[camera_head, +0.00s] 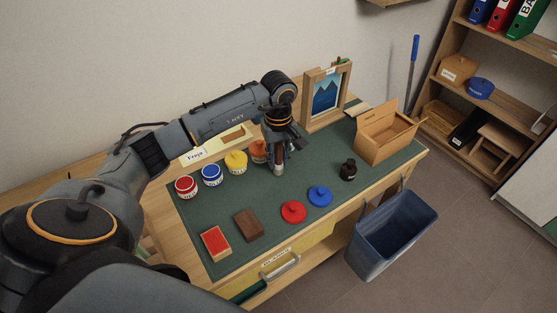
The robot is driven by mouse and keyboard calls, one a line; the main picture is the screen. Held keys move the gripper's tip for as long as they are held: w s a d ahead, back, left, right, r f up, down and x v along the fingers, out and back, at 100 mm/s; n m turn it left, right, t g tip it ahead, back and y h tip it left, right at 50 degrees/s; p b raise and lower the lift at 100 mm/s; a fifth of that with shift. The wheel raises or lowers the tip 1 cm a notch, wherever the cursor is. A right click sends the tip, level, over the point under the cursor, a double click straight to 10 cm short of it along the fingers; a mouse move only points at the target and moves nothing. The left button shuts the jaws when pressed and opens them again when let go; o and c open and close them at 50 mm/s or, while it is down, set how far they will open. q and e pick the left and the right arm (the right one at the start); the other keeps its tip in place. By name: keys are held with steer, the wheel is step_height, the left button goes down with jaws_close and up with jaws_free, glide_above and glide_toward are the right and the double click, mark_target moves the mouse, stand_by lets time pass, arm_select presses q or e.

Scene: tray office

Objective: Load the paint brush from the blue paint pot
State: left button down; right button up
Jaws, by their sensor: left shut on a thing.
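The blue paint pot (211,177) stands upright on the green mat, between a red pot (185,188) and a yellow pot (237,163). An orange pot (258,151) stands at the right end of this row. My left gripper (280,162) points down just right of the orange pot, apart from the blue pot. It is shut on a slim thing, apparently the paint brush, mostly hidden by the fingers. The bristles cannot be made out. My right gripper is not in view.
A red lid (293,212), blue lid (320,196), dark bottle (348,170), brown block (248,225) and red-topped box (215,243) rest on the green mat (265,190). An open carton (385,135) and framed picture (327,92) stand behind. A blue bin (392,235) hangs at the front right.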

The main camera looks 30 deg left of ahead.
arm_select(q)
steer(key=shift+f, duration=0.9)
steer(key=c, duration=1.5)
jaws_free()
steer(key=shift+f, duration=0.15)
steer(key=shift+c, duration=0.2)
steer(key=o, duration=0.4)
steer(key=shift+o, duration=0.2)
